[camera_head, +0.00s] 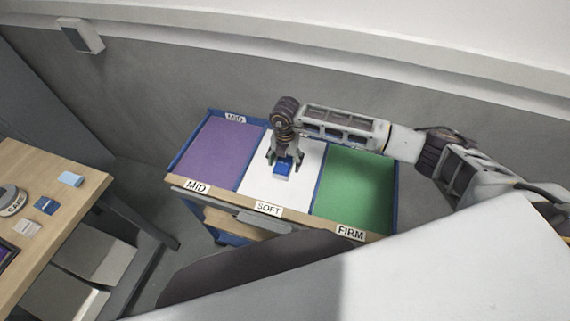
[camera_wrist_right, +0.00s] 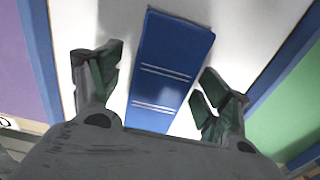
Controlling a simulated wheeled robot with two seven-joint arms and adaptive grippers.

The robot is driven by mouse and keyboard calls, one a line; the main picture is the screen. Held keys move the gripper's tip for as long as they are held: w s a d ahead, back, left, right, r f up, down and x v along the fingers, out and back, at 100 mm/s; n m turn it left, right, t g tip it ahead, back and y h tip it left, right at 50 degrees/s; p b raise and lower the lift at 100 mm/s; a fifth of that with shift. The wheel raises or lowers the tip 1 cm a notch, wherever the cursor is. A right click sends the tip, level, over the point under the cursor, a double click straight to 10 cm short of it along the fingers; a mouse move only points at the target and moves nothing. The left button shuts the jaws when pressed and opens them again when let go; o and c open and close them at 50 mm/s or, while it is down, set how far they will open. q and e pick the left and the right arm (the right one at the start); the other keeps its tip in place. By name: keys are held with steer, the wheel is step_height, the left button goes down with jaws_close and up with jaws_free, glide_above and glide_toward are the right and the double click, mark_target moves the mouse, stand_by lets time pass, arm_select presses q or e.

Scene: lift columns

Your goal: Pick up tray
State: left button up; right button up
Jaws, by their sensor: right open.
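A tray (camera_head: 228,181) with a wooden front edge and blue rims stands ahead. It has a purple section marked MID, a white one marked SOFT and a green one marked FIRM. A small blue block (camera_head: 283,167) with a white front lies in the white section. My right gripper (camera_head: 284,160) is over that section, pointing down at the block. In the right wrist view, its open fingers stand on either side of the blue block (camera_wrist_right: 172,65), with gaps between. My left gripper is not in view.
At the left, a wooden table (camera_head: 52,240) holds a round device (camera_head: 12,200), a light blue block (camera_head: 70,179), a dark blue block (camera_head: 46,205) and a white block (camera_head: 27,228). A grey wall (camera_head: 160,70) stands behind. The purple and green sections are empty.

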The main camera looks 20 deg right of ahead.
steer(key=c, duration=1.1)
steer(key=shift+r, duration=0.15)
step_height(320, 180, up, 9)
steer(key=shift+f+b, duration=0.2)
steer(key=shift+b, duration=0.65)
steer(key=shift+r, duration=0.6)
steer(key=shift+s+f, duration=0.1)
